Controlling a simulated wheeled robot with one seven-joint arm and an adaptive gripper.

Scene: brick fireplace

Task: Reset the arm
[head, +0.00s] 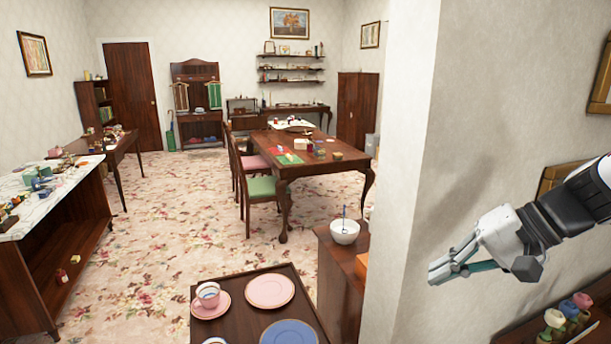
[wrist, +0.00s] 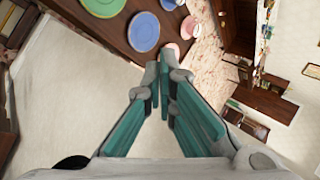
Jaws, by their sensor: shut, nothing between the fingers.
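My gripper (head: 436,272) is at the right of the head view, on my arm that reaches in from the right edge. It is shut and empty, in front of the pale wall corner. In the wrist view my gripper (wrist: 161,72) shows its two teal fingers meeting at the tips. Beyond the tips in that view is a dark wooden tabletop with plates, apart from the fingers.
The pale wall corner (head: 403,150) stands close to my gripper. A dark table (head: 238,326) at the front holds a pink plate (head: 269,291), a blue plate (head: 289,333) and a cup (head: 208,294). Small coloured items (head: 568,308) sit below my arm. The carpet (head: 180,225) at left centre is clear.

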